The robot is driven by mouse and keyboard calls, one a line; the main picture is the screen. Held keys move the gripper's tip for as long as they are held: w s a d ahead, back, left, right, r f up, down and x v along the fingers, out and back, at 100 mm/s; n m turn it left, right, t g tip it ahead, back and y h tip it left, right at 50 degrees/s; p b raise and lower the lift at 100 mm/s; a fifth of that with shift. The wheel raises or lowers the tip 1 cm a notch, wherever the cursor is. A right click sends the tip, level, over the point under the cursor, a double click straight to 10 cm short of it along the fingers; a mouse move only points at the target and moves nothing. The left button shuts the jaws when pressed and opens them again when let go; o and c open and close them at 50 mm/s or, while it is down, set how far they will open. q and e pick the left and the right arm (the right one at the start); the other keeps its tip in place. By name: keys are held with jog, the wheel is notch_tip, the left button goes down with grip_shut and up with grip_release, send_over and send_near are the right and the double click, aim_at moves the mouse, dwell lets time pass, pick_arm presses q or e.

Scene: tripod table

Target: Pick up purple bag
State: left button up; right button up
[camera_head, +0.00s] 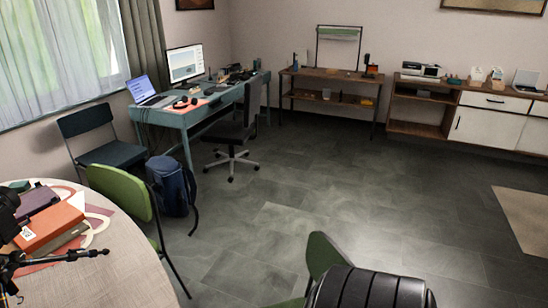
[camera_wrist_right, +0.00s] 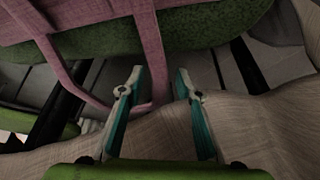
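A mauve-pink bag (camera_wrist_right: 85,22) fills the top of the right wrist view. Its looped handle (camera_wrist_right: 151,50) hangs down to the fingers. My right gripper (camera_wrist_right: 160,75) is open, its two teal-lined fingers apart. In the head view a dark purple item (camera_head: 38,200) lies on the round table at the left, behind an orange-red item (camera_head: 50,230). I cannot tell which of them is the bag in the wrist view. My left gripper is not in view.
The pale wooden round table (camera_head: 125,265) has black tripod-like gear (camera_head: 55,258) at its left. A green chair (camera_head: 122,190) and a blue backpack (camera_head: 172,185) stand beside it. Another green chair (camera_head: 322,252) is at the bottom. The middle floor (camera_head: 300,190) is clear.

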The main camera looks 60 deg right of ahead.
jog(key=shift+c, duration=0.4)
grip_shut()
jog(key=shift+r, duration=0.2)
jog(key=shift+r, duration=0.65)
notch_tip(320, 180, up, 2)
jog(key=shift+r+p, duration=0.1)
jog(key=shift+p, duration=0.2)
jog(key=s+d, duration=0.3)
jog(key=s, duration=0.2)
jog(key=s+d+b, duration=0.1)
jog(key=s+d, duration=0.3)
jog(key=s+d+b, duration=0.1)
jog(key=s+d, duration=0.2)
jog(key=s, duration=0.2)
jog(key=shift+s+d, duration=0.25)
jog(key=shift+s, duration=0.05)
